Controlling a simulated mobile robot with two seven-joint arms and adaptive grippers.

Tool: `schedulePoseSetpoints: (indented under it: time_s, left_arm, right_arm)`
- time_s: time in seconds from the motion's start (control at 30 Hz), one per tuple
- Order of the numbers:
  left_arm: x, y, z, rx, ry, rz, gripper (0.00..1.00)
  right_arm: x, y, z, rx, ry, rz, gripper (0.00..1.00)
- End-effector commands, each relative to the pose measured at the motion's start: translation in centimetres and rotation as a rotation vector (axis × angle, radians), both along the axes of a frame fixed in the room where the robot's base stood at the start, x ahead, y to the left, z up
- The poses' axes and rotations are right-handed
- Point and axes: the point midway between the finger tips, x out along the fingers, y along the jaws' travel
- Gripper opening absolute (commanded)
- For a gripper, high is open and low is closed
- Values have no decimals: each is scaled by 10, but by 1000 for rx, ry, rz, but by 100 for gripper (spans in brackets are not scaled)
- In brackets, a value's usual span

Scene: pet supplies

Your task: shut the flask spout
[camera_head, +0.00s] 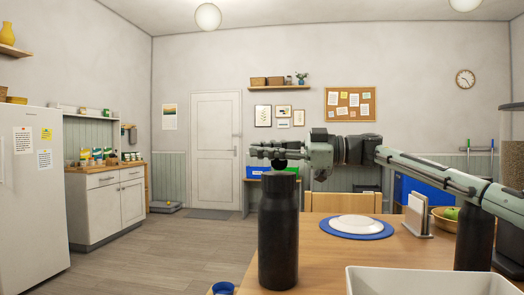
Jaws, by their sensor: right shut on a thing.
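A tall dark flask (278,232) stands upright at the near left edge of the table. Its small black spout (279,164) sticks up from the top. My right gripper (268,150) comes in from the right, lies level, and is at the top of the flask with its fingers at the spout. It is shut on the spout, though the fingers partly hide it. Whether the spout is up or folded is too small to tell. My left gripper is not in view.
A white bin (430,281) fills the near right. A second dark bottle (475,238) stands beyond it, partly behind my right arm. A blue mat (334,229) with white plates (356,224), a napkin holder (417,214) and a fruit bowl (443,220) lie farther back. A blue cup (222,288) is bottom left.

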Motion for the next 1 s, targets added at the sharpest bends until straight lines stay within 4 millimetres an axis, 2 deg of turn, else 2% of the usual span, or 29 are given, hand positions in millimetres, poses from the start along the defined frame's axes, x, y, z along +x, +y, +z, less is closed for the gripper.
schedulePoseSetpoints:
  time_s: [0.73,1.0]
  left_arm:
    - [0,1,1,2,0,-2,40]
    - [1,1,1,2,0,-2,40]
  right_arm:
    - [-1,0,-1,-4,-17,0,0]
    - [-3,0,-2,-14,-75,0,0]
